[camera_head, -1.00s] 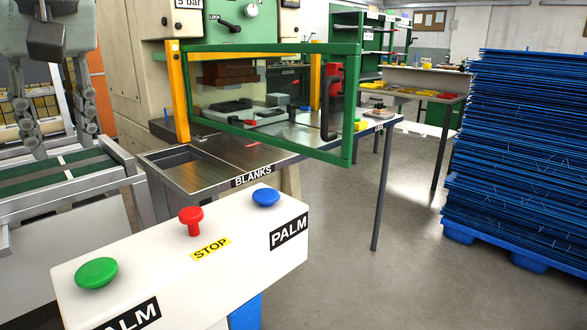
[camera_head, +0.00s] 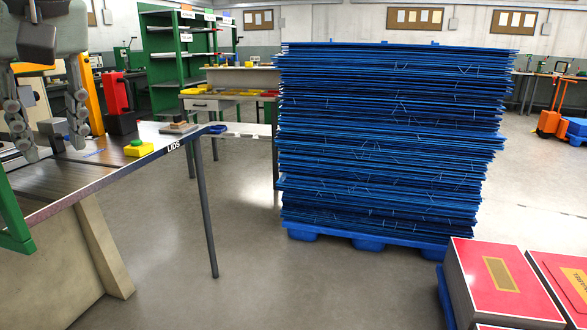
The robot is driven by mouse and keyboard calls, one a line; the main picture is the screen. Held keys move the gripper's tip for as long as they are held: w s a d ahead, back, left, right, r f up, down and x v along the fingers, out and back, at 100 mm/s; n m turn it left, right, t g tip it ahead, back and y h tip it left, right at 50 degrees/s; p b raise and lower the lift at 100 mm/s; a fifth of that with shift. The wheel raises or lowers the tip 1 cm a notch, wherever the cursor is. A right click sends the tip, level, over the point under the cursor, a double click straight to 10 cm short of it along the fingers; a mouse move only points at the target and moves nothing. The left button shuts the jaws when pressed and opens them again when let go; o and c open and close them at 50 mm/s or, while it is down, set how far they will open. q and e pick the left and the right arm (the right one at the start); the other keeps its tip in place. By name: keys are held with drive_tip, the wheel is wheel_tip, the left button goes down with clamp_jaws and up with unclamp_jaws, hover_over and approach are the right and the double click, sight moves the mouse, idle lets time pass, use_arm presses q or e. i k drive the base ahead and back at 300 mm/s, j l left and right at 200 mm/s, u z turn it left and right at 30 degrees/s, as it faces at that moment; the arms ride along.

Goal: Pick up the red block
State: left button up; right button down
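A red upright block-like piece (camera_head: 115,93) stands on a black base on the metal table (camera_head: 95,175) at the left, just right of an orange-yellow post. I cannot tell whether it is loose or part of a fixture. My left gripper (camera_head: 52,152) hangs at the upper left, in front of the table. Its two fingers are apart with nothing seen between them. It appears left of the red piece, without visible contact. My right gripper is out of the picture.
A yellow box with a green button (camera_head: 138,148) sits near the table edge marked LIDS. A tall stack of blue sheets (camera_head: 390,140) stands on a blue pallet (camera_head: 370,240). Red-topped stacks (camera_head: 500,280) are at the lower right. Grey floor (camera_head: 260,260) is clear between.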

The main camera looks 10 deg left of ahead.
sight(116, 90)
drive_tip(key=i+u, duration=0.2)
drive_tip(key=i, duration=1.2)
drive_tip(key=i+j+u, duration=0.1)
drive_tip(key=i+j, duration=0.3)
drive_tip(key=i+j+u, duration=0.15)
drive_tip(key=i+j, duration=0.15)
drive_tip(key=i, duration=0.25)
drive_tip(key=i+j+u, duration=0.1)
drive_tip(key=i+j, duration=0.2)
drive_tip(key=i, duration=0.15)
drive_tip(key=i+j+u, duration=0.1)
drive_tip(key=i+j, duration=0.15)
drive_tip(key=i, duration=0.25)
